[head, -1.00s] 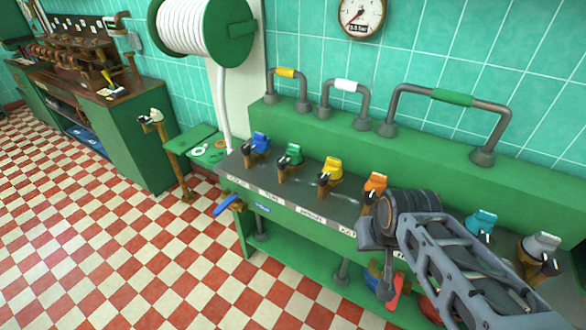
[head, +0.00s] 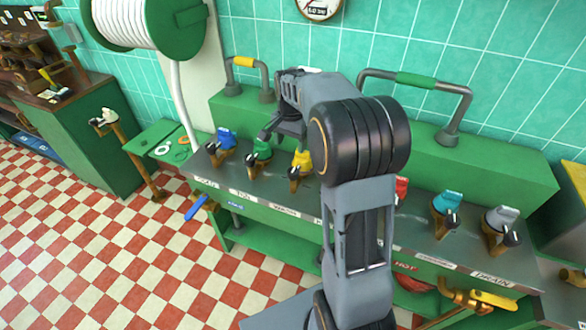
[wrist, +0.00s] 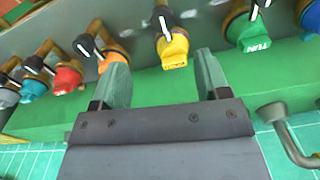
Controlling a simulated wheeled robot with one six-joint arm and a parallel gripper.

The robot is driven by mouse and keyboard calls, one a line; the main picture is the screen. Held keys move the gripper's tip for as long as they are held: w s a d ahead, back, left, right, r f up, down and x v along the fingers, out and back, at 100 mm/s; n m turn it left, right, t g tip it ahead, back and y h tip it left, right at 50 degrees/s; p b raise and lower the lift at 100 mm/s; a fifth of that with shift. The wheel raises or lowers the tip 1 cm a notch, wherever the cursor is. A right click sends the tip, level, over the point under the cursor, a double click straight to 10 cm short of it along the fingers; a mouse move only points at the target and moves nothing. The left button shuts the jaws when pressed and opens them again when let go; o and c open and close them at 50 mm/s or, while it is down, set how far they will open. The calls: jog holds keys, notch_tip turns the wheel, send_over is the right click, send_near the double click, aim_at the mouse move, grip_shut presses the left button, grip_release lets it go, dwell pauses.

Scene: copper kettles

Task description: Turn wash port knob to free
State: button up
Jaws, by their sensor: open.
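A row of valve knobs stands on a grey-topped green bench. Each has a black dial with a white pointer line and a coloured tag. The yellow-tagged knob (head: 301,162) shows left of my arm; in the wrist view (wrist: 172,50) it lies between and just beyond my fingertips. The green-tagged knob (head: 261,150) is marked TUN in the wrist view (wrist: 250,32). The blue-tagged knob (head: 226,139) is at the left end. My gripper (wrist: 164,78) is open and empty, above the row near the yellow knob.
Red (head: 401,190), teal (head: 446,206) and grey (head: 501,222) tagged knobs stand to the right. Pipe handles with yellow (head: 243,62) and green (head: 416,80) grips rise behind the row. My arm hides the orange knob in the head view.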

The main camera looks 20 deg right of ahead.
aim_at(293, 171)
jog(key=shift+m, duration=0.5)
jog(key=f, duration=0.5)
jog(key=w+d+f, duration=0.1)
jog(key=f, duration=0.3)
jog(key=f+p, duration=0.1)
jog(key=f, duration=0.4)
jog(key=shift+w+d+f, duration=0.15)
jog(key=shift+w+f, duration=0.05)
jog(key=shift+f, duration=0.1)
jog(key=shift+c, duration=0.5)
